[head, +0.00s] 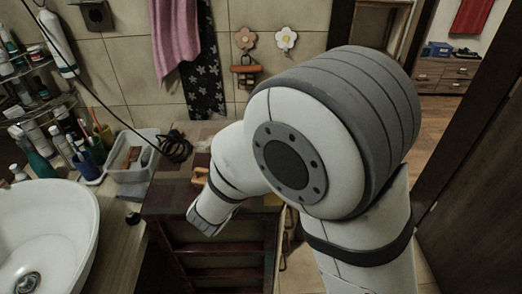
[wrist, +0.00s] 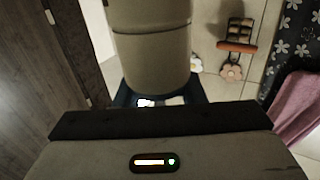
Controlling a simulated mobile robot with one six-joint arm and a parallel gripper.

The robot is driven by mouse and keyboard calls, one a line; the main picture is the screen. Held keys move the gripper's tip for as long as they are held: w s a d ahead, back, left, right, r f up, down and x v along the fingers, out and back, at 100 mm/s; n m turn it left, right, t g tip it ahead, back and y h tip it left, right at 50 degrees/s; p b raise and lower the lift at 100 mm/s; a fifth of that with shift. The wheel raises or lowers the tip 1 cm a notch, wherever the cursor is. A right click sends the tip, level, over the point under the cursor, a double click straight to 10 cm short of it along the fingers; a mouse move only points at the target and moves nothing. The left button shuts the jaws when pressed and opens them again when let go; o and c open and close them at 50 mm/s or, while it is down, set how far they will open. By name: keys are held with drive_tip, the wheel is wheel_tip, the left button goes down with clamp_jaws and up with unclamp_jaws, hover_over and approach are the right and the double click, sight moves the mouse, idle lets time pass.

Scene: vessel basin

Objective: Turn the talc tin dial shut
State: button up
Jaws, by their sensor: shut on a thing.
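My gripper (wrist: 160,120) shows in the wrist view as a broad grey housing with a dark front edge and a small lit indicator. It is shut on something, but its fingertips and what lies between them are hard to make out. A large pale cylinder (wrist: 152,45) with thin seams rises beyond the dark edge. I cannot tell whether it is the talc tin or part of my arm. In the head view my bulky white and grey arm fills the middle and right and hides the gripper. I cannot make out the tin's dial in either view.
A white washbasin (head: 45,235) stands at the left, with a clear plastic bin (head: 130,160) and several bottles behind it. A wooden cabinet (head: 170,200) with a patchwork top stands below my arm. Towels (head: 175,40) and flower hooks (head: 286,38) hang on the tiled wall. A doorway opens at right.

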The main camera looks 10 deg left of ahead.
drive_tip(key=shift+n+y+b, duration=0.3)
drive_tip(key=shift+n+y, duration=0.2)
drive_tip(key=shift+y, duration=0.3)
drive_tip(key=shift+c, duration=0.4)
drive_tip(key=n+y+b, duration=0.1)
drive_tip(key=n+y, duration=0.1)
drive_tip(key=y, duration=0.1)
drive_tip(key=shift+a+f+t+b, duration=0.15)
drive_tip(key=shift+t+b, duration=0.2)
drive_tip(key=shift+t, duration=0.05)
drive_tip(key=n+y+b, duration=0.2)
drive_tip(key=y, duration=0.1)
drive_tip(key=shift+a+y+b, duration=0.15)
drive_tip(key=shift+y+b, duration=0.15)
drive_tip(key=n+y+b, duration=0.2)
drive_tip(key=shift+a+g+y, duration=0.15)
drive_tip(key=shift+g+y, duration=0.15)
drive_tip(key=shift+g, duration=0.1)
drive_tip(key=shift+a+n+g+y+b, duration=0.1)
drive_tip(key=shift+n+g+y+b, duration=0.3)
drive_tip(key=shift+y+b, duration=0.45)
drive_tip(key=shift+a, duration=0.1)
drive_tip(key=o, duration=1)
